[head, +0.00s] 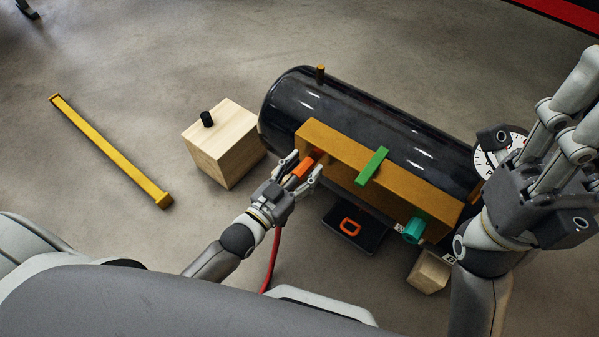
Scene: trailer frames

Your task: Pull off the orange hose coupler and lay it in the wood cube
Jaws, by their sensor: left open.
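The orange hose coupler (303,166) sits at the left end of the brown bar on the black tank (345,110). My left gripper (300,172) is open, with its fingers on either side of the coupler; I cannot tell whether they touch it. A red hose (272,258) hangs below this gripper. The pale wood cube (222,150) stands on the floor left of the tank, with a small black peg on its top. My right gripper (535,150) is raised at the right edge, close to the camera, away from the coupler; its jaw state is unclear.
A green handle (372,166) and a teal fitting (414,230) stick out from the brown bar (400,190). A dark pad with an orange ring (350,227) and a smaller wood block (428,272) are below. A yellow bar (110,150) lies left; a white gauge (485,158) is right.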

